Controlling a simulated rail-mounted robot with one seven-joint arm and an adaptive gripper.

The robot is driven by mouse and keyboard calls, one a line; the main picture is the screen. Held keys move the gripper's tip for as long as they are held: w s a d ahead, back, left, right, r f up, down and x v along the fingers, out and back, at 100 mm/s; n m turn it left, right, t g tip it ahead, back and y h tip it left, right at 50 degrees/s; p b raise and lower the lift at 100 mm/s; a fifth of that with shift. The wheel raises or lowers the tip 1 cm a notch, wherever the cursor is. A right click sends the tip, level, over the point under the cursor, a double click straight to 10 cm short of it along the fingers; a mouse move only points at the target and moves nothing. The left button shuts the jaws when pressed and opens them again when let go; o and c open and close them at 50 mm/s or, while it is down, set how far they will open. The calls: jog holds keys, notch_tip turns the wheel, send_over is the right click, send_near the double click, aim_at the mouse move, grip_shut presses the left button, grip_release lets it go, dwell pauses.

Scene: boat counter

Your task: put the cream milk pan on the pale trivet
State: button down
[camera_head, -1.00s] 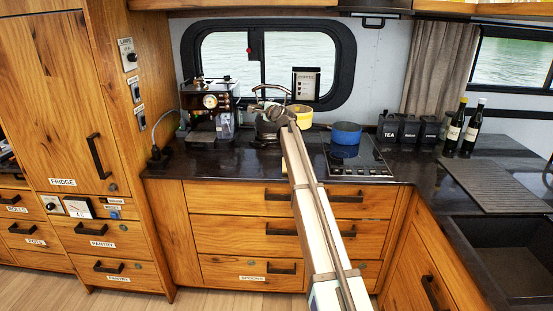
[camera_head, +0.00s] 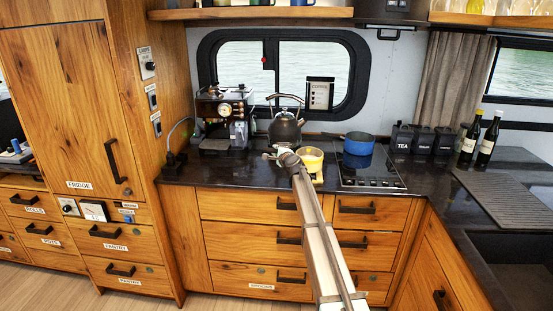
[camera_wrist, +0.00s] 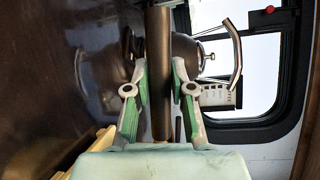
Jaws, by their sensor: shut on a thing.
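The cream milk pan (camera_head: 311,158) looks yellowish in the head view, over the counter right of the kettle. My gripper (camera_head: 277,156) is at its left side. In the wrist view my gripper (camera_wrist: 159,85), with green-padded fingers, is shut on a dark straight bar (camera_wrist: 158,40), which appears to be the pan's handle. A small pale edge (camera_head: 319,179) shows just below the pan, probably the pale trivet; the arm and pan hide most of it. I cannot tell whether the pan touches it. A pale yellowish piece shows low left in the wrist view, too cropped to identify.
A dark kettle (camera_head: 285,128) stands behind my gripper and also shows in the wrist view (camera_wrist: 188,58). A coffee machine (camera_head: 222,118) is to the left. A blue pan (camera_head: 359,143) sits on the cooktop (camera_head: 368,173) to the right. Clear counter lies in front of the coffee machine.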

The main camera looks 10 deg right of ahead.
jog(key=shift+f, duration=1.75)
jog(key=c, duration=1)
grip_release()
